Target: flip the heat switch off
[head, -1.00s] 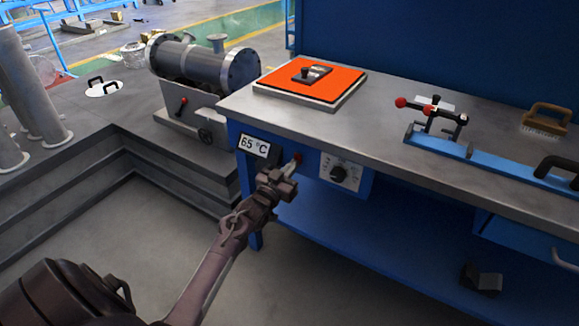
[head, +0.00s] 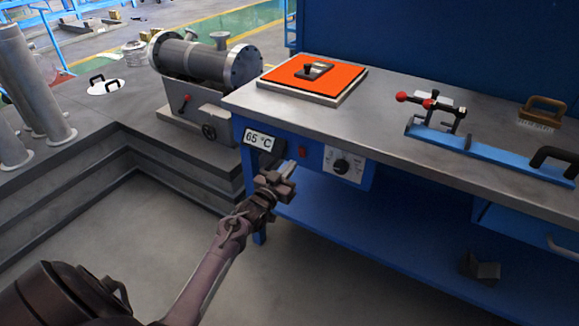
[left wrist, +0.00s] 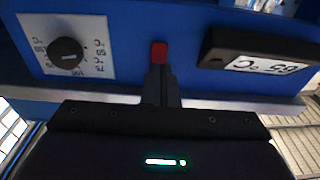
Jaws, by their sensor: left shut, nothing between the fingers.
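My left gripper (head: 289,167) is shut and empty, just in front of and below-left of the switch in the head view. In the left wrist view the switch (left wrist: 159,52) shows right above the shut fingertips (left wrist: 159,72); I cannot tell whether they touch it. The dial (left wrist: 67,53) and display (left wrist: 262,52) flank it there. My right gripper is not in view.
An orange heating plate (head: 313,80) with a small dark part on it lies on the bench top (head: 390,105). A blue clamp fixture (head: 490,152) stands to the right. A flanged metal shell (head: 203,62) stands behind left. A lower shelf (head: 370,225) runs beneath.

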